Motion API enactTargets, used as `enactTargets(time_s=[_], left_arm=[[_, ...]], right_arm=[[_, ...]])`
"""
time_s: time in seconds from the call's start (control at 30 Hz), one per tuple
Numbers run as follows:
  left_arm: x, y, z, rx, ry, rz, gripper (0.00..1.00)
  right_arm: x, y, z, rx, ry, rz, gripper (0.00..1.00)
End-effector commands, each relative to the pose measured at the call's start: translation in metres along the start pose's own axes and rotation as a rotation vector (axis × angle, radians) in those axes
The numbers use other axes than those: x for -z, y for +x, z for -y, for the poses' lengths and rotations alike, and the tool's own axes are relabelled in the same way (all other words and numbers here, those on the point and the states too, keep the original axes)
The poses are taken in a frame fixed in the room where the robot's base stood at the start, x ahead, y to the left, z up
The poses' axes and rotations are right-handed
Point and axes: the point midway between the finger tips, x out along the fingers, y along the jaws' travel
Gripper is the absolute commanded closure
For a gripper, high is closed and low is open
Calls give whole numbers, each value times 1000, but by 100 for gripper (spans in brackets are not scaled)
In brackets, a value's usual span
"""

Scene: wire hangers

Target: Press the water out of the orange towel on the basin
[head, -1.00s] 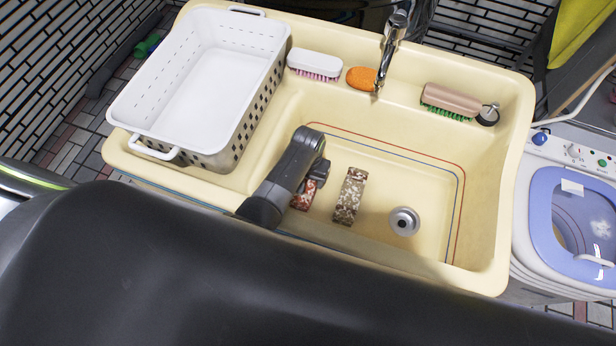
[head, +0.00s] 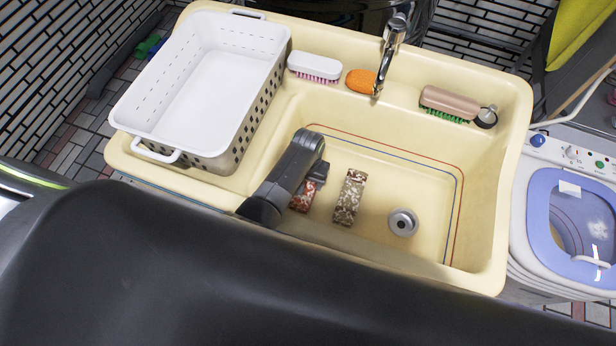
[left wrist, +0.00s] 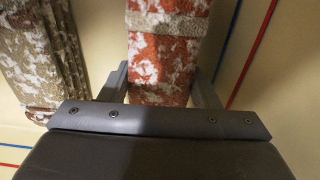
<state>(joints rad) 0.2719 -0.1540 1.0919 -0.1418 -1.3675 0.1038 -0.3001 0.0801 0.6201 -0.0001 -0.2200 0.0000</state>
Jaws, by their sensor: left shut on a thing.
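The orange towel (head: 302,200), patched orange-red and white, lies low in the basin (head: 400,158), partly hidden by my left arm in the head view. It shows larger in the left wrist view (left wrist: 158,60), running between the fingers. My left gripper (left wrist: 160,84) is shut on this towel, with one finger at each side. In the head view the left gripper (head: 318,172) is down inside the basin, at the towel's far end. A brown and white towel (head: 350,197) lies flat to the right, apart from the orange one; it also shows in the left wrist view (left wrist: 45,55).
A white basket (head: 205,85) stands on the sink's left side. The faucet (head: 390,50), a white brush (head: 314,66), an orange sponge (head: 361,80) and a pink-brown brush (head: 450,102) are along the back. A drain (head: 403,222) is at right; a washer (head: 570,205) stands beyond.

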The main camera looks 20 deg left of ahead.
Motion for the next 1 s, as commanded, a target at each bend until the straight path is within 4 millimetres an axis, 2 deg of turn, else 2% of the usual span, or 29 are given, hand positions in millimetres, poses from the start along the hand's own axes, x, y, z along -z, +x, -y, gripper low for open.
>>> enactTargets(time_s=[1.0], left_arm=[[4,2,0,0,1,-9,80]], right_arm=[[0,2,0,0,0,0,64]])
